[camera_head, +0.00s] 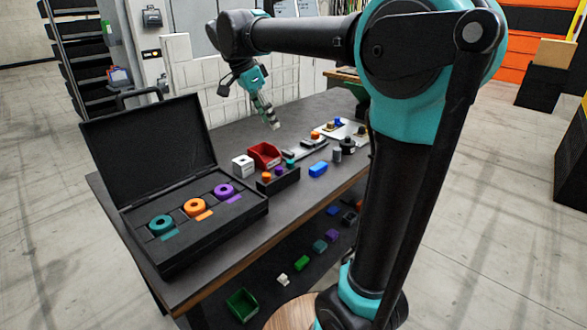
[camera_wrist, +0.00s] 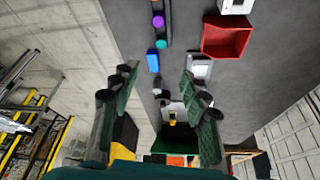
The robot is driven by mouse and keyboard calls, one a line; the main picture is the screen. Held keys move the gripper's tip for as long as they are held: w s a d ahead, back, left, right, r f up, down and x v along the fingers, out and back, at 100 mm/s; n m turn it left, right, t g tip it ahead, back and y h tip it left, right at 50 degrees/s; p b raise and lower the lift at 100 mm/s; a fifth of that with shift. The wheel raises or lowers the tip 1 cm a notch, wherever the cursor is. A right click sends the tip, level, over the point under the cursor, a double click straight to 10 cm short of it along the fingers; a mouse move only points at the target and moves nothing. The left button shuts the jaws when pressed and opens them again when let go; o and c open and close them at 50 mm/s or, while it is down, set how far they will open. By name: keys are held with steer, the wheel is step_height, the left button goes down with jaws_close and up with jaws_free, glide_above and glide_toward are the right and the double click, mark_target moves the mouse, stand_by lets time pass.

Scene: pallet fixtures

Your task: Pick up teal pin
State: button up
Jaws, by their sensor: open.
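The teal pin (camera_head: 290,162) is the right-hand one in a row with a purple pin (camera_head: 279,170) and an orange pin (camera_head: 266,176) in a dark block (camera_head: 284,182) on the table. In the wrist view the round teal top (camera_wrist: 161,44) shows below the purple one (camera_wrist: 158,21). My gripper (camera_head: 272,122) is above the table, behind the pin row in the head view, apart from the pins. In the wrist view my gripper (camera_wrist: 157,77) has its fingers spread with nothing between them held.
A red bin (camera_head: 264,154) and a white box (camera_head: 243,166) stand behind the block. A blue block (camera_head: 318,169) lies to its right. An open black case (camera_head: 240,212) with ring-shaped parts fills the table's left. Grey and black parts sit farther right.

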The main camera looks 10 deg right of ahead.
mark_target(290, 161)
steer(key=x, duration=1.7)
steer(key=shift+w+a, duration=0.1)
steer(key=shift+w, duration=0.1)
steer(key=shift+c, duration=0.3)
jaws_close()
